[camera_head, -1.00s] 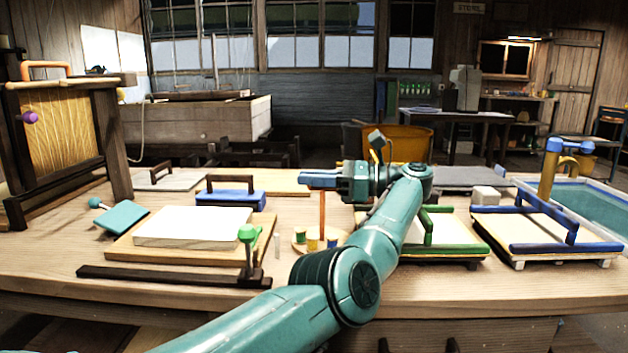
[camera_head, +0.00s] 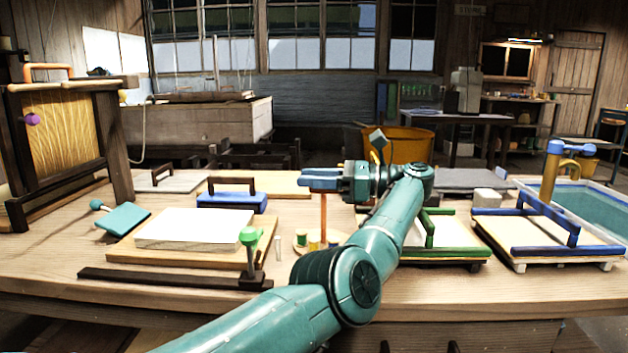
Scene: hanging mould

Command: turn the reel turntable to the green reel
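The reel turntable (camera_head: 298,247) is a small round wooden disc on the bench, with an upright reddish-brown post (camera_head: 323,214). A green reel (camera_head: 301,237) stands at its left, a yellow reel (camera_head: 314,242) in the middle front and a blue reel (camera_head: 334,243) at the right. My forearm hides the turntable's right part. My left gripper (camera_head: 318,179) points left at the top of the post, its fingers level. I cannot tell whether the fingers grip the post or are only around or beside it. My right gripper is not in view.
A board with a white stack (camera_head: 195,230) and a green-knobbed lever (camera_head: 250,252) stand left of the turntable. A green-handled frame (camera_head: 440,248) and a blue-handled frame (camera_head: 545,240) lie to the right. A blue block with a handle (camera_head: 232,198) sits behind left.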

